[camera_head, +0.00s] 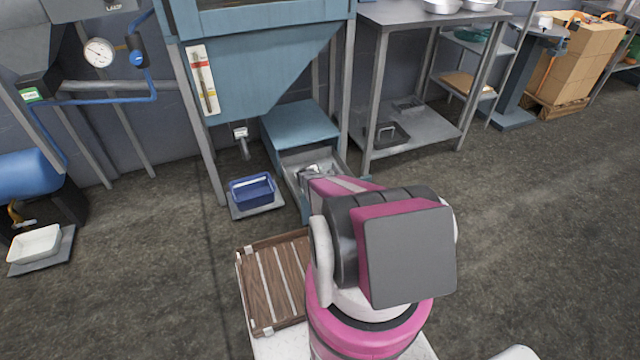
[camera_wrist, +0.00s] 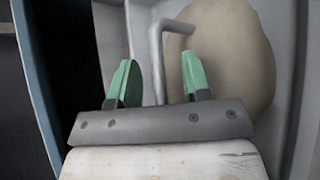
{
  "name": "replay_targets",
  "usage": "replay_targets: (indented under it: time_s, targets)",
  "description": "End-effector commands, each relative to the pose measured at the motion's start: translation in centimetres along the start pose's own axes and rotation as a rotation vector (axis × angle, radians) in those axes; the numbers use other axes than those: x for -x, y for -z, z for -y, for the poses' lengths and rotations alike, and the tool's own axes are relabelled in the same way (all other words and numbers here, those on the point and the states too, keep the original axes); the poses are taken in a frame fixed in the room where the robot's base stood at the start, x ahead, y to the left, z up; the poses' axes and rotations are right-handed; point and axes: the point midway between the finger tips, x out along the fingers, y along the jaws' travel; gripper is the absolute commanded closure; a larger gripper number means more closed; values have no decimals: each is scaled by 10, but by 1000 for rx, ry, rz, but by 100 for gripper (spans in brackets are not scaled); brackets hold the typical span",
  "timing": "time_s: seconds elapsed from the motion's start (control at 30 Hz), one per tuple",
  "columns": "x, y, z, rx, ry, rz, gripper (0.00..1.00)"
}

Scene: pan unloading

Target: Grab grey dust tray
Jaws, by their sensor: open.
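The grey dust tray (camera_head: 297,157) sits low in the opening under the blue machine, partly hidden by my arm in the head view. In the wrist view its grey surface (camera_wrist: 110,38) fills much of the picture, with a rounded beige heap (camera_wrist: 240,65) of what looks like dust inside. A bent grey bar handle (camera_wrist: 156,50) shows there. My gripper (camera_wrist: 160,80) is open, with one green finger on each side of the handle in the picture. I cannot tell whether either finger touches it. The fingertips are hidden in the head view.
A blue bin (camera_head: 252,190) stands on a plate left of the tray. A brown slatted wooden tray (camera_head: 275,280) is beside my arm. A steel table (camera_head: 415,130) with a lower shelf stands to the right. The floor at right is clear.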

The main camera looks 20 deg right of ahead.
Motion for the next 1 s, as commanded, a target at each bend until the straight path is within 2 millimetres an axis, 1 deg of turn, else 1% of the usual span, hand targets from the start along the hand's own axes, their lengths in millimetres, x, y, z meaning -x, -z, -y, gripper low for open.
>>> replay_targets:
  time_s: [0.13,0.17,0.2,0.27,0.3,1.0]
  targets:
    - [1,0,0,0,0,0,56]
    - [1,0,0,0,0,0,63]
    - [1,0,0,0,0,0,76]
    - [1,0,0,0,0,0,95]
    - [1,0,0,0,0,0,100]
    - [0,0,1,3,1,2,100]
